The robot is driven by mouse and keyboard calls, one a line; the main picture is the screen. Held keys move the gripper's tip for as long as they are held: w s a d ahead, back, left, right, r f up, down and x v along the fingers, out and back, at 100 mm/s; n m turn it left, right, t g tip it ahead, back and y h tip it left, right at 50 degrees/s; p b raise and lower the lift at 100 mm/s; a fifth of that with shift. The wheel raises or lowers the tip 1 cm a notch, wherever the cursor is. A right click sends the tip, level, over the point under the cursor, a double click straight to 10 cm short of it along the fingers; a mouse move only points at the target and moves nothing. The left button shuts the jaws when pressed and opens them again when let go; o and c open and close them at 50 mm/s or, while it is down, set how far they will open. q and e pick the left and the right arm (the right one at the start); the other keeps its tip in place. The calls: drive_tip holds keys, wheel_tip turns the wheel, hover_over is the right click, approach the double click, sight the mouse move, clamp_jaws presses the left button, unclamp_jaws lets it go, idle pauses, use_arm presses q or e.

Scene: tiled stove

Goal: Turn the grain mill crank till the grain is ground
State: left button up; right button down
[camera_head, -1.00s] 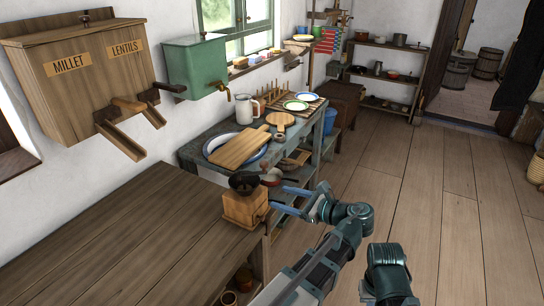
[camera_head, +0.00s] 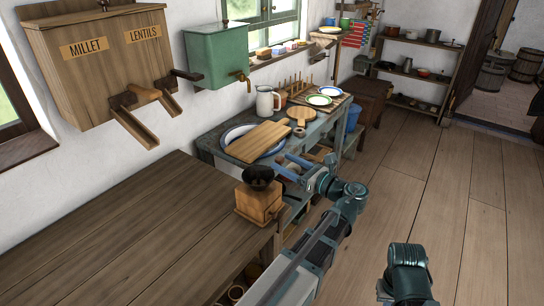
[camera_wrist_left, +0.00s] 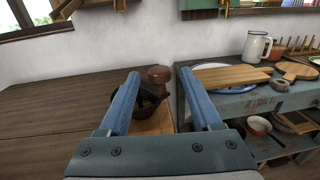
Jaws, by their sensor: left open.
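The grain mill (camera_head: 260,203) is a small wooden box with a black bowl (camera_head: 258,177) on top. It stands at the right end of the dark wooden table. In the left wrist view the mill's black bowl (camera_wrist_left: 152,98) and a round brown knob (camera_wrist_left: 158,74) show between my fingers' lines; the knob looks like the crank's handle. My left gripper (camera_head: 287,166) is open and empty, to the right of the mill and a little higher than its bowl. Its blue fingers also show in the left wrist view (camera_wrist_left: 160,75). The crank arm is not clear. My right gripper is out of view.
The wooden table (camera_head: 130,235) is bare left of the mill. Behind the mill a side table holds a cutting board (camera_head: 258,142), a white jug (camera_head: 267,102) and plates. A millet and lentils box (camera_head: 100,65) and a green tank (camera_head: 220,55) hang on the wall.

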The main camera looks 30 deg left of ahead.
sight(276, 158)
use_arm(q)
drive_tip(key=shift+w+a, duration=0.15)
drive_tip(key=shift+a, duration=0.8)
drive_tip(key=shift+w+a, duration=0.2)
drive_tip(key=shift+a, duration=0.75)
drive_tip(key=shift+w+a, duration=0.15)
drive_tip(key=shift+a, duration=0.8)
clamp_jaws()
